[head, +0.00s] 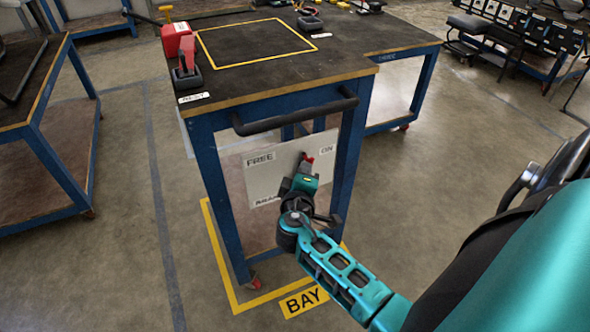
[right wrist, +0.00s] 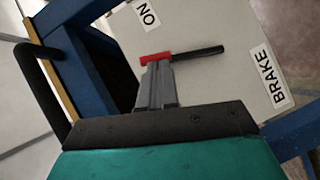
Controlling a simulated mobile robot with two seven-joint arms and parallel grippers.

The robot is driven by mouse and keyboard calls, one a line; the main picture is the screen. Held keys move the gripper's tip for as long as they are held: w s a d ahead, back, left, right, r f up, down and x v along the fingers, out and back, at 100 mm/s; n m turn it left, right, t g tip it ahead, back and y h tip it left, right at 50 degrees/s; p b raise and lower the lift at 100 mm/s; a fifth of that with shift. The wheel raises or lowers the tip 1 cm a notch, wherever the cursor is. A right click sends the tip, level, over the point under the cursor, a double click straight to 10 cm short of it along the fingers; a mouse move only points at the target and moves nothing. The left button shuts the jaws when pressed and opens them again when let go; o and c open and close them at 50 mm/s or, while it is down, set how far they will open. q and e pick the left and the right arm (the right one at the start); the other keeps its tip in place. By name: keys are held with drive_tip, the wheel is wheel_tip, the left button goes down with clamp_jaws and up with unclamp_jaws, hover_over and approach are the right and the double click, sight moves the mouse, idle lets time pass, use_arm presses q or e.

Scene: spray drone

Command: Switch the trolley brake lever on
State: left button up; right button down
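The brake lever (head: 308,160) sits on a pale panel (head: 262,178) at the trolley's end, with a red grip and a black bar. The panel reads FREE at upper left, ON at upper right and BRAKE below. In the right wrist view the lever's red grip (right wrist: 154,57) lies right at the fingertips of my right gripper (right wrist: 159,70). The black bar (right wrist: 200,52) runs off to the right. The fingers look shut together against or just in front of the red grip; I cannot tell if they touch it. In the head view my right gripper (head: 305,178) partly covers the lever. My left gripper is out of view.
A black push handle (head: 295,115) juts out above the panel. The blue-framed trolley (head: 212,170) stands by a yellow BAY marking (head: 305,301). A red device (head: 186,55) rests on its top. Another table (head: 40,140) stands at left; open floor lies between.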

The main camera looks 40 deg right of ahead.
use_arm(q)
drive_tip(key=p, duration=0.1)
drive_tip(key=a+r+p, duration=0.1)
drive_tip(key=p, duration=0.1)
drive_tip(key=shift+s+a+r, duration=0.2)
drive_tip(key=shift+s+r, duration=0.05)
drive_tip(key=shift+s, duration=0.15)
use_arm(e)
drive_tip(key=d+m+y, duration=0.1)
drive_tip(key=d+f+m+y, duration=0.1)
drive_tip(key=d, duration=0.1)
drive_tip(key=s+d+m+y, duration=0.1)
drive_tip(key=d, duration=0.1)
drive_tip(key=shift+s+f+g, duration=0.1)
drive_tip(key=shift+f+g, duration=0.1)
drive_tip(key=shift+g, duration=0.1)
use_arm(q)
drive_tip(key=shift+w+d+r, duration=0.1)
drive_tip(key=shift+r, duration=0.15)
use_arm(e)
drive_tip(key=shift+r, duration=0.1)
